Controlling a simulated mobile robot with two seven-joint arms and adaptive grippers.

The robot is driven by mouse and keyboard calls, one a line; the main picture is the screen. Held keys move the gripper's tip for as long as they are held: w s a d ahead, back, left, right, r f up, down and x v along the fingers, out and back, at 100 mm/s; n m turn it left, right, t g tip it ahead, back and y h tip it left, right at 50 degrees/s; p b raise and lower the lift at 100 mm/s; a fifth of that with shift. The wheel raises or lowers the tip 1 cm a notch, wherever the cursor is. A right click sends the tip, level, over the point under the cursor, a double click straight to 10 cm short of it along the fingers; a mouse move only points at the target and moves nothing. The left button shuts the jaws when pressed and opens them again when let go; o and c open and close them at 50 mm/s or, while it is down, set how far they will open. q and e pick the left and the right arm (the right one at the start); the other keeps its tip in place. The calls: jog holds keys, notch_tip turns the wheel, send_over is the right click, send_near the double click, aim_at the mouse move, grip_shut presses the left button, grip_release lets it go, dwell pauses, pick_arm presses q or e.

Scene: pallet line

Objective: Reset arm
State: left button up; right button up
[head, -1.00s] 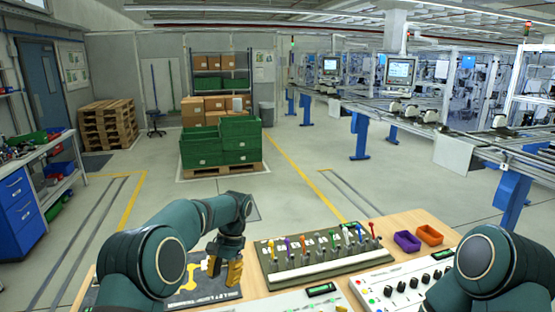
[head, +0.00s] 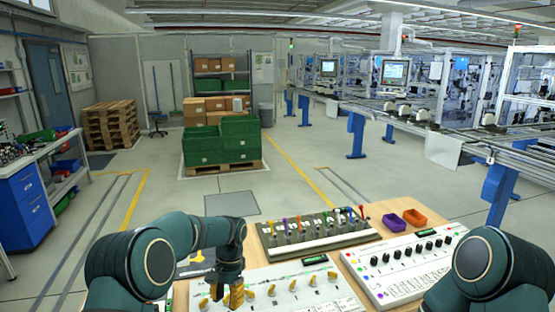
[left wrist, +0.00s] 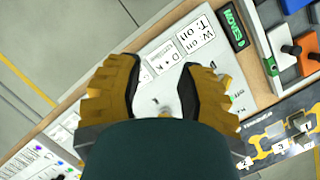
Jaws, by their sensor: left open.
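My left gripper (head: 230,298) hangs pointing down over the white panel with yellow knobs (head: 345,300) at the bottom of the head view. Its two yellow, ridged fingers stand apart with nothing between them in the left wrist view (left wrist: 160,88). Below them lies the white panel's label area (left wrist: 205,55), with a green-lit "MOVES" display (left wrist: 234,29). I cannot tell how far the fingertips are above it. My right gripper is out of view; only part of my right arm shows at the lower right.
A board with coloured levers (head: 315,241) stands behind the panel. A white panel with black knobs (head: 385,280) lies to the right. A purple bin (head: 390,221) and an orange bin (head: 414,218) sit at the back edge. Open floor lies beyond the table.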

pick_arm(q)
jog(key=shift+h, duration=0.7)
jog(key=x, duration=0.2)
jog(key=b+x, duration=0.1)
jog(key=x, duration=0.5)
jog(key=shift+w+d+f, duration=0.15)
jog(key=shift+d, duration=0.25)
jog(key=s+d+f+n+t+h+b, duration=0.25)
jog(key=s+f+b, duration=0.25)
jog(key=s+f, duration=0.65)
jog(key=s+f+n+t+h+b, duration=0.1)
jog(key=s+f+n, duration=0.4)
jog(key=s, duration=0.6)
jog(key=shift+s+f+t+b, duration=0.45)
jog(key=shift+t+b, duration=0.4)
jog(key=shift+b, duration=0.3)
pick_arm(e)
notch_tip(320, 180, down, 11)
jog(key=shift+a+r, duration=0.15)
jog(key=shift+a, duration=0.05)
pick_arm(q)
jog(key=shift+w, duration=0.1)
